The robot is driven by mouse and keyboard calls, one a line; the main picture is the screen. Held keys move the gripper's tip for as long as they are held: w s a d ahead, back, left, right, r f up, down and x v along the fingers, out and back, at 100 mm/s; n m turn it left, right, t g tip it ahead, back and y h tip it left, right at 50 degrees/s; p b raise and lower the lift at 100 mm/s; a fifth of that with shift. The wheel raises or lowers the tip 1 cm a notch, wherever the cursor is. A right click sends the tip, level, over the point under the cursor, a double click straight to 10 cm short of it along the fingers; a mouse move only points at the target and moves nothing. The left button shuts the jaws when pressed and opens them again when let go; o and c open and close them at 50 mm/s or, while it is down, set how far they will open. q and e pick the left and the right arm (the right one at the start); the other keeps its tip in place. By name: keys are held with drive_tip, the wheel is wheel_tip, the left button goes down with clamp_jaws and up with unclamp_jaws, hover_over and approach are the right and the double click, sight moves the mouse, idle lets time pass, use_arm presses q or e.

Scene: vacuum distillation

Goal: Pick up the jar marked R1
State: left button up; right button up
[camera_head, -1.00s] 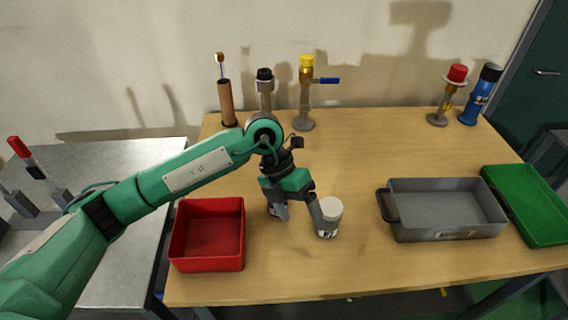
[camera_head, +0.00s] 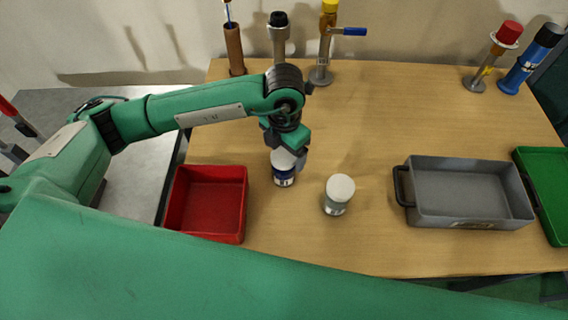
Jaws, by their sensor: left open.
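A jar with a white top and a dark blue label (camera_head: 284,180) stands upright on the table; its small marking looks like it ends in 1, but I cannot read it surely. My left gripper (camera_head: 287,155) is open and points down at this jar's upper part, with a finger showing at its right side. I cannot tell whether the fingers touch it. A second jar (camera_head: 338,194) with a white lid stands upright to the right, apart from the gripper; its marking is unclear. My right gripper is not in view.
A red bin (camera_head: 208,235) stands just left of the jars. A grey tray (camera_head: 410,215) with a handle and a green tray (camera_head: 530,185) are at the right. Several burner-like fittings stand along the back. The wooden table (camera_head: 400,110) is clear in the middle.

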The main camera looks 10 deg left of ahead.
use_arm(q)
drive_tip(key=shift+f, duration=0.25)
drive_tip(key=f, duration=0.1)
drive_tip(key=f+p, duration=0.1)
drive_tip(key=f, duration=0.1)
drive_tip(key=f+p, duration=0.1)
drive_tip(key=shift+s+f, duration=0.15)
drive_tip(key=shift+s, duration=0.15)
drive_tip(key=shift+f, duration=0.3)
drive_tip(key=shift+c, duration=0.4)
drive_tip(key=c, duration=1.1)
drive_tip(key=shift+c, duration=0.2)
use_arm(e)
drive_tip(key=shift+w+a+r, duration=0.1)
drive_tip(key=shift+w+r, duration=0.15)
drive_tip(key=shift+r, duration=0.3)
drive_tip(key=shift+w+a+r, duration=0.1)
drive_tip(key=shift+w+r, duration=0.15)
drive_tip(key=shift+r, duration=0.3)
use_arm(q)
drive_tip(key=shift+r, duration=0.1)
